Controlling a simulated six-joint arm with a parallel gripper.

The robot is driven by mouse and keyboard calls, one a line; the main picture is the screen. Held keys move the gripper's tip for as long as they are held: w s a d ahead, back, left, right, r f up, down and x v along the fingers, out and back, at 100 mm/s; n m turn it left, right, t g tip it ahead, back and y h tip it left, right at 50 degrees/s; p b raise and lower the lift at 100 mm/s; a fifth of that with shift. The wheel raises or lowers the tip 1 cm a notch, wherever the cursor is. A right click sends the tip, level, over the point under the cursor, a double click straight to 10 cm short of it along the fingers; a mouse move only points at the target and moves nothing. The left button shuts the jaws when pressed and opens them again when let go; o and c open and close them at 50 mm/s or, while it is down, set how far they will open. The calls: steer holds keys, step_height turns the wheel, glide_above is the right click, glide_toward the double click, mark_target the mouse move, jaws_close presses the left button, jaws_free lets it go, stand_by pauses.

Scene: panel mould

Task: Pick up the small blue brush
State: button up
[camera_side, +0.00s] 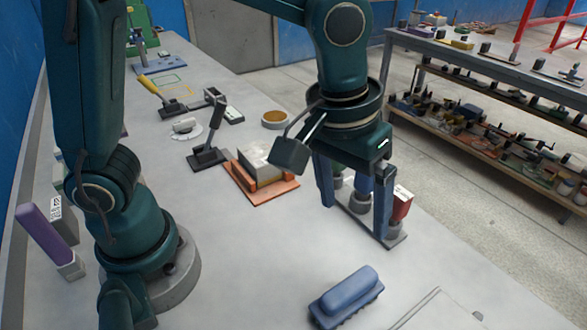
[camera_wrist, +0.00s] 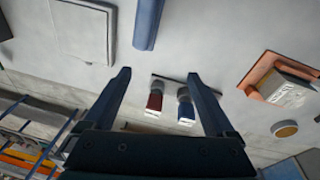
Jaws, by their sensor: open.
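A small blue brush (camera_side: 363,181) stands upright on a dark grey base strip (camera_side: 397,243), with a red one (camera_side: 402,203) and a green one (camera_side: 338,167) beside it. In the wrist view the blue brush (camera_wrist: 186,106) and the red one (camera_wrist: 155,98) show between my fingers; the green one cannot be made out there. My gripper (camera_side: 355,222) is open above the strip, its fingers pointing down. In the wrist view my gripper (camera_wrist: 160,73) has the blue brush nearer the right finger. Part of the blue brush is hidden by my gripper in the side view.
A larger blue scrubbing brush (camera_side: 346,297) lies at the front. A thin grey panel (camera_side: 435,312) lies right of it. An orange tray (camera_side: 270,194) with a pale block is left of the strip. Several tools lie farther back. The bench between is bare.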

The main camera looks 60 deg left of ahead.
mark_target(351, 285)
steer(key=shift+m+g+y, duration=0.4)
steer(key=shift+m+g, duration=0.5)
steer(key=s+d+f, duration=0.1)
steer(key=f, duration=0.1)
steer(key=d+f, duration=0.2)
steer(key=s+d+f, duration=0.1)
steer(key=f, duration=0.2)
steer(key=shift+s+d, duration=0.35)
steer(key=shift+d, duration=0.05)
steer(key=shift+f, duration=2.2)
jaws_close()
steer(key=shift+r, duration=0.15)
steer(key=r, duration=0.4)
steer(key=shift+w+a+r, duration=0.15)
steer(key=shift+a, duration=0.05)
steer(key=w+a+r, duration=0.2)
steer(key=a+r, duration=0.4)
steer(key=a, duration=0.5)
steer(key=shift+w+r, duration=0.2)
